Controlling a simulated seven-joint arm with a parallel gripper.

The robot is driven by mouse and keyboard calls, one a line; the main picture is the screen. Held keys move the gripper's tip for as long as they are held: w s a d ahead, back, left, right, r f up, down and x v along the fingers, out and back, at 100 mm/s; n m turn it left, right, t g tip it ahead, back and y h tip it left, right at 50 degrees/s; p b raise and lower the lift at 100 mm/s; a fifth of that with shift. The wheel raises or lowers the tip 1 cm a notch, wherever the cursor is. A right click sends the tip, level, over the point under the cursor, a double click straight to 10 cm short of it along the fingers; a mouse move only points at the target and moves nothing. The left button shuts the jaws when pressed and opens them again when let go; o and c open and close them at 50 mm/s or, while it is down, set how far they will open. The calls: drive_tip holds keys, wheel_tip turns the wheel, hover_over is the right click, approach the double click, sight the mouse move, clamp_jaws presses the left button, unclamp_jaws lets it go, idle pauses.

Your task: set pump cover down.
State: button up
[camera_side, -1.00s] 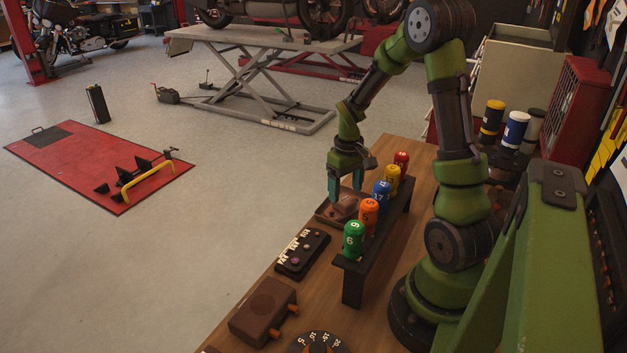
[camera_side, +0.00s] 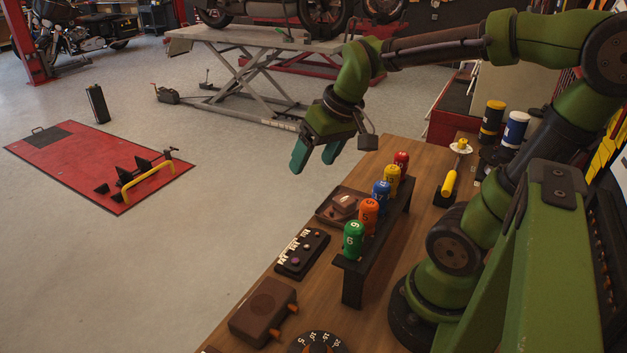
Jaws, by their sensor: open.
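A small reddish-brown part with a pale top (camera_side: 344,203), which looks like the pump cover, rests in a shallow brown tray (camera_side: 325,217) on the wooden bench. The row of cans partly hides the tray's right side. My gripper (camera_side: 316,160) is open and empty, with its two teal fingers apart. It is raised above the tray and slightly left of it in the picture, clear of the part.
A black rack (camera_side: 353,283) with several numbered coloured cans stands right of the tray. A black block with small knobs (camera_side: 302,254) and a brown box (camera_side: 264,311) lie nearer. Open floor is left of the bench.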

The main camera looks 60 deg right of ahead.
drive_tip(key=s+a+r+t+y, duration=0.1)
drive_tip(key=s+a, duration=0.3)
drive_tip(key=a, duration=0.4)
drive_tip(key=shift+s+r+t+y, duration=0.2)
drive_tip(key=shift+r+t+y, duration=0.2)
drive_tip(key=shift+t, duration=0.4)
